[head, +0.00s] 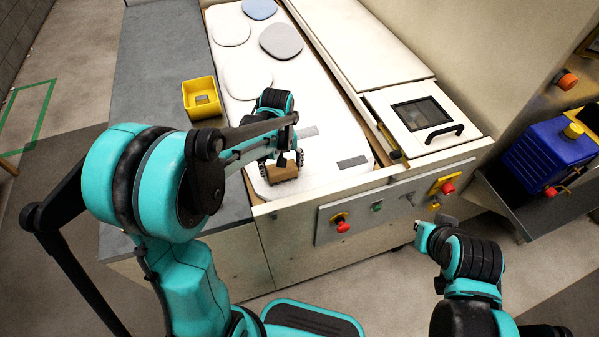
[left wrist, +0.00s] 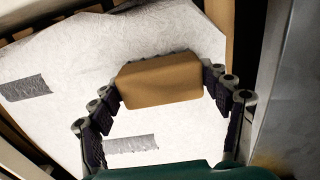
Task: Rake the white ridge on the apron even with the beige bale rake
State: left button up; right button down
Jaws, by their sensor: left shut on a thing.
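My left gripper (head: 284,163) is shut on a beige-brown block, which I take to be the bale rake (head: 283,174), over the near end of the white apron (head: 325,150). In the left wrist view the rake (left wrist: 160,80) sits between both fingers of the left gripper (left wrist: 163,88), with the white apron surface (left wrist: 60,55) behind it. I cannot tell whether the rake touches the surface. A white ridge does not stand out clearly from the white surface. My right gripper (head: 424,232) is at the lower right, away from the apron; its fingers are not clear.
Two grey strips (head: 352,162) lie on the white surface. Flat white, grey (head: 281,41) and blue pads lie farther back. A yellow open bin (head: 201,97) stands on the grey counter to the left. A front panel (head: 370,210) carries red knobs. A lidded white cabinet (head: 420,115) borders the right.

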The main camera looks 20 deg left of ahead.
aim_at(273, 170)
pick_arm(q)
jog(key=shift+s+a, duration=0.8)
jog(key=shift+a, duration=0.25)
jog(key=shift+r+p, duration=0.75)
jog(key=shift+r, duration=0.2)
jog(key=shift+r, duration=0.1)
notch_tip(273, 170, up, 4)
jog(key=p, duration=0.3)
